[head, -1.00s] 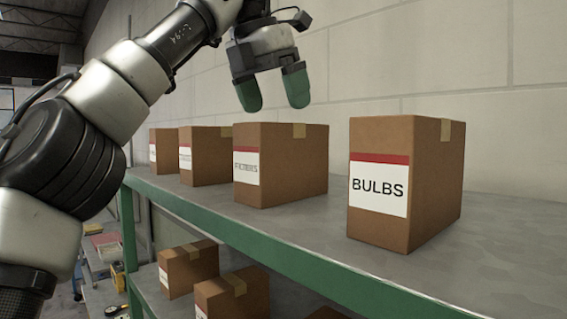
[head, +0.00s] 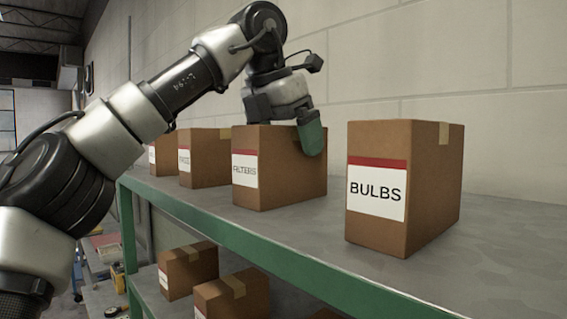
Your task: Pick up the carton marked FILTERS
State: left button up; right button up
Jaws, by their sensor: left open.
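The carton marked FILTERS (head: 280,180) is a brown box with a white label and red band. It stands upright on the green-edged shelf, left of the carton marked BULBS (head: 425,200). My left gripper (head: 285,137) is open and lowered at the top of the FILTERS carton. One green fingertip is in front of the carton's right side near its top; the other finger is hidden behind the carton. I cannot tell whether the fingers touch it. My right gripper is not in view.
Two more cartons stand to the left on the same shelf, the nearer one (head: 208,165) close to the FILTERS carton. The lower shelf holds several cartons (head: 187,270). A pale block wall (head: 440,60) rises behind. Bare shelf (head: 505,240) lies right of BULBS.

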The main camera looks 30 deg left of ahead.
pick_arm(q)
jog(key=shift+f, duration=0.25)
jog(key=c, duration=1.1)
jog(key=shift+r, duration=0.1)
jog(key=shift+c, duration=0.5)
